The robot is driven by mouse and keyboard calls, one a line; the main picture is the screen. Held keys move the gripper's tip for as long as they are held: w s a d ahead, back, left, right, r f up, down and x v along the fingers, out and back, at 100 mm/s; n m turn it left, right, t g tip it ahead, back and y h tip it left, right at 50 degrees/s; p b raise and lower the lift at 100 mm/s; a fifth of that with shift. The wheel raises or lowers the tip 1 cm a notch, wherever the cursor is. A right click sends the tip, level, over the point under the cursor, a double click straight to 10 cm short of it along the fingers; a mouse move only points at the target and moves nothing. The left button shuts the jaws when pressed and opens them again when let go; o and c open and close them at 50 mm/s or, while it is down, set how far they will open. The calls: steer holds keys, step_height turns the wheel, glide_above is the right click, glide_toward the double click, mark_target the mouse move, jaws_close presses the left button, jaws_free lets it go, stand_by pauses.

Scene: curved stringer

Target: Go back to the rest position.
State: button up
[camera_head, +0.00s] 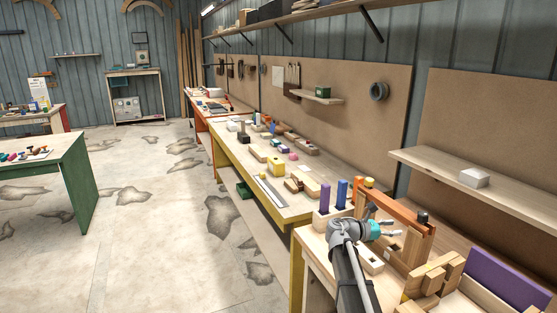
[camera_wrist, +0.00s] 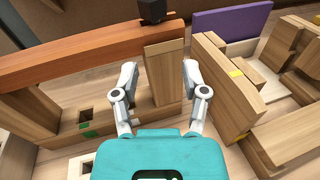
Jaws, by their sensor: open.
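My gripper (camera_head: 390,229) is above the near workbench in the head view, at the end of my arm. In the wrist view my gripper (camera_wrist: 158,76) has its two fingers spread apart, with nothing held. An upright light wooden piece (camera_wrist: 165,75) shows between and beyond the fingertips; whether the fingers reach around it I cannot tell. A reddish-orange beam (camera_wrist: 90,55) crosses the top of a wooden frame, also seen in the head view (camera_head: 398,207). A small black block (camera_wrist: 152,11) sits on the beam near its right end.
Wooden blocks (camera_wrist: 285,45) and a purple panel (camera_wrist: 230,22) stand close on the right. Blue and purple posts (camera_head: 325,198) stand behind my gripper on the bench. A shelf (camera_head: 480,185) juts from the wall at right. The floor (camera_head: 150,230) at left is open.

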steer(key=s+a+f+m+g+y, duration=0.1)
steer(key=s+a+f+m+y, duration=0.8)
steer(key=f, duration=0.3)
steer(key=s+a+f+m+y, duration=0.2)
steer(key=s+a+m+y, duration=0.2)
steer(key=a, duration=0.3)
steer(key=s+a+f+m+y, duration=0.3)
steer(key=s+a+m+y, duration=0.1)
steer(key=a, duration=0.4)
steer(key=shift+s+m+g+y+p, duration=0.3)
steer(key=shift+s+m, duration=0.4)
steer(key=shift+s, duration=0.55)
steer(key=shift+a+f, duration=0.1)
